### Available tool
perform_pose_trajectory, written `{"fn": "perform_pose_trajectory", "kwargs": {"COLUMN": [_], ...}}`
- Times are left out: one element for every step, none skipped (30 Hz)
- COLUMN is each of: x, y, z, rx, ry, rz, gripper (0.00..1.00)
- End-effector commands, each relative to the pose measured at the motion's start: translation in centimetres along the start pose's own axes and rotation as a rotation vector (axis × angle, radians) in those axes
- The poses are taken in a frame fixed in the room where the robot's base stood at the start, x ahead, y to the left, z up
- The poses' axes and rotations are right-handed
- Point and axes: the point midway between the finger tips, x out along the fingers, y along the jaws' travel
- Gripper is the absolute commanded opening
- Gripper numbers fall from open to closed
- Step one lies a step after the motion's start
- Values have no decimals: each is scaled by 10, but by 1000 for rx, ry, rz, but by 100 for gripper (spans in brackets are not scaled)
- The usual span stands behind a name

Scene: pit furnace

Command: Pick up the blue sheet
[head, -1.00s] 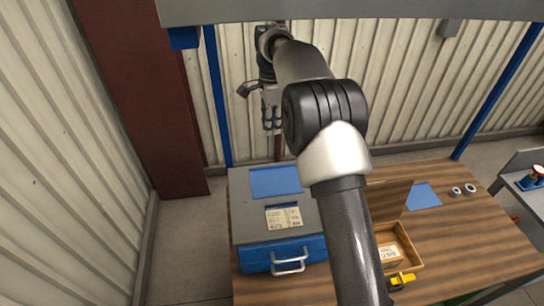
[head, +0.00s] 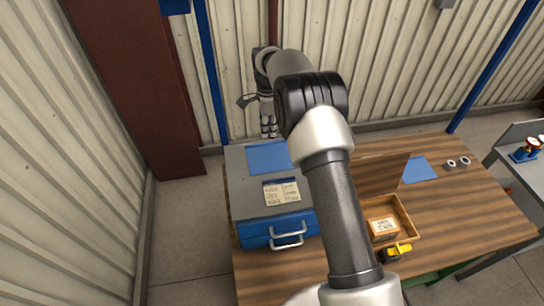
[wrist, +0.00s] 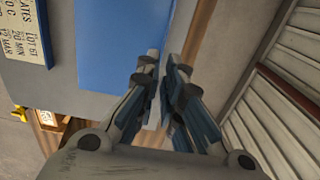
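A flat blue sheet (head: 268,157) lies on the grey top of a blue-fronted drawer box (head: 237,191), at its back. In the wrist view the sheet (wrist: 108,40) fills the upper middle. A second, smaller blue sheet (head: 418,170) lies on the wooden table at the right. Whether the tips touch anything is unclear.
A printed card (head: 281,192) lies on the box in front of the sheet. An open wooden box (head: 404,219) holds a labelled block, with a yellow item (head: 396,252) beside it. Two small rings (head: 457,163) sit at the right. A corrugated wall (head: 353,100) stands behind.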

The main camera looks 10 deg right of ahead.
Motion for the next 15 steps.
{"fn": "perform_pose_trajectory", "kwargs": {"x": [4,7,12,16,21,27,32,37,43,46,48,50,50,50,50], "y": [0,0,0,0,0,0,-1,0,0,-1,-1,-1,-1,-1,-1], "z": [0,0,-1,-1,-2,-2,-2,-2,-2,-2,-2,-2,-2,-2,-2], "rx": [0,0,0,0,0,0,0,0,0,0,0,0,0,0,0], "ry": [0,0,0,0,0,0,0,0,0,0,0,0,0,0,0], "rz": [2,2,3,4,5,4,4,4,4,2,1,1,1,0,0], "gripper": [8,8,8,8,8,8,8,8,8,8,8,8,8,8,8]}}
